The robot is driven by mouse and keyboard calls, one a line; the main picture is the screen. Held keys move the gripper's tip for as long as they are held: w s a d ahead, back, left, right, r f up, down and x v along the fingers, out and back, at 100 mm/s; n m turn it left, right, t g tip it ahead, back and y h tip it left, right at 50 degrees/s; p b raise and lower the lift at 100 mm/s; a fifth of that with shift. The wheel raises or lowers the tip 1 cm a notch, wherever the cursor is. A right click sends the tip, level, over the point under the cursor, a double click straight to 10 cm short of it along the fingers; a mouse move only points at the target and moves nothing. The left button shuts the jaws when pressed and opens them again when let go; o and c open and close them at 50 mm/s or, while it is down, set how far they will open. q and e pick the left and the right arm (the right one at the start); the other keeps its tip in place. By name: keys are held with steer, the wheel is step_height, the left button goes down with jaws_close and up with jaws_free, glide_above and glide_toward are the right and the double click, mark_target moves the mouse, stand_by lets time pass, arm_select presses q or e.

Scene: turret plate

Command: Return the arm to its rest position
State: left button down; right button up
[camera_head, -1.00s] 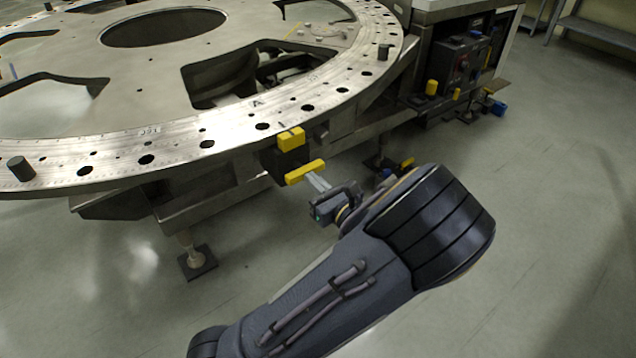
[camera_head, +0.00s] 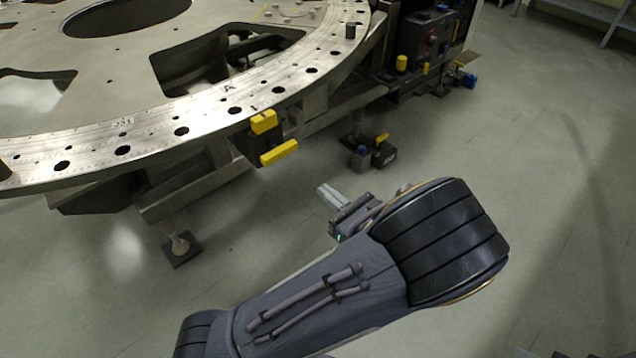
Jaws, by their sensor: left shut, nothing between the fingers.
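My left arm reaches in from the bottom of the head view, bent at a dark ribbed elbow. My left gripper (camera_head: 329,195) is shut and empty, with its pale fingers pressed together. It is over open floor, apart from the turret plate (camera_head: 207,118) and to the lower right of the yellow clamp piece (camera_head: 278,152) at the plate's edge. A second yellow block (camera_head: 263,122) sits on the rim just above that piece. My right gripper is not in the picture.
Dark boxes with a yellow part (camera_head: 383,152) stand on the floor under the plate. A control cabinet (camera_head: 428,40) with a yellow cap (camera_head: 401,63) stands at the upper right. A support foot (camera_head: 181,249) is at the left. The floor at right is clear.

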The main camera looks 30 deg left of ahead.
arm_select(q)
steer(key=shift+s+d, duration=0.1)
steer(key=shift+d, duration=0.05)
stand_by(0.4)
steer(key=s+a+f+n+g+h, duration=0.3)
steer(key=s+a+n+g+h, duration=0.2)
steer(key=s+a+n+g, duration=0.15)
steer(key=s+d+r+n+g+h, duration=0.1)
steer(key=s+d+r+n+h, duration=0.15)
steer(key=s+n+h, duration=0.8)
steer(key=s+d+r+n+t+h+p, duration=0.1)
steer(key=r+n+t+h+p, duration=0.1)
steer(key=r+p, duration=0.5)
steer(key=s+d+r+n+t+h+p, duration=0.1)
steer(key=d+r+n+t+h+p, duration=0.1)
steer(key=r+p, duration=0.6)
step_height(320, 180, up, 7)
steer(key=n+t+h, duration=0.1)
steer(key=n+t, duration=0.1)
steer(key=n, duration=0.1)
steer(key=shift+s+d, duration=0.2)
steer(key=shift+s, duration=0.05)
